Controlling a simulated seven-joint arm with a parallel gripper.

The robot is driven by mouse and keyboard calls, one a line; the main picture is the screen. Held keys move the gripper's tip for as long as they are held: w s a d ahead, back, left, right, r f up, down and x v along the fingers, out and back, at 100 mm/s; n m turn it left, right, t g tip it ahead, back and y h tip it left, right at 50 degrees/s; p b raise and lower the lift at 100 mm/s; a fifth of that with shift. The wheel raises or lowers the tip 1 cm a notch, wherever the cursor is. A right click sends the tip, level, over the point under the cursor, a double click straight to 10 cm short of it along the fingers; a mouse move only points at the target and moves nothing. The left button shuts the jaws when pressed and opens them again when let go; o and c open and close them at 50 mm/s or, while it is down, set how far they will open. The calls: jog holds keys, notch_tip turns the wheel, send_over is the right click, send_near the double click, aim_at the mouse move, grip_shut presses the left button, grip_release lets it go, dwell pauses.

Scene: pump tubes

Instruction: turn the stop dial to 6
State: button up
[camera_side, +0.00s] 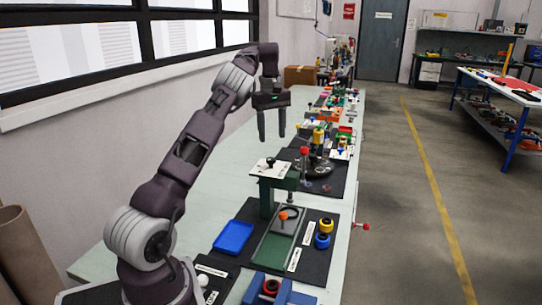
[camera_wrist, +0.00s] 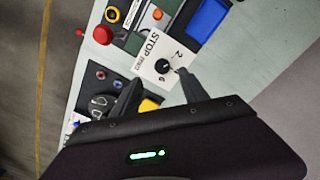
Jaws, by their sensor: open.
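The stop dial (camera_side: 270,161) is a small black knob on a white plate (camera_side: 262,172) on top of a green stand. In the wrist view the dial (camera_wrist: 162,66) sits on the plate marked "STOP", with a 2 and a 6 printed near it. I cannot tell which number the dial points at. My gripper (camera_side: 271,136) is open and empty, pointing down, in the air above the plate and apart from it. In the wrist view its two dark fingers (camera_wrist: 157,88) are spread apart, and the dial shows just beyond their tips.
A blue tray (camera_side: 233,237), a yellow ring (camera_side: 326,225) and a blue ring (camera_side: 322,241) lie on the dark mat in front. Several coloured parts crowd the bench farther back. Bare bench lies left of the stand.

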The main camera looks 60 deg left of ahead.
aim_at(271, 158)
jog(key=f, duration=0.8)
jog(key=shift+a+f, duration=0.3)
jog(key=shift+a, duration=0.05)
grip_shut()
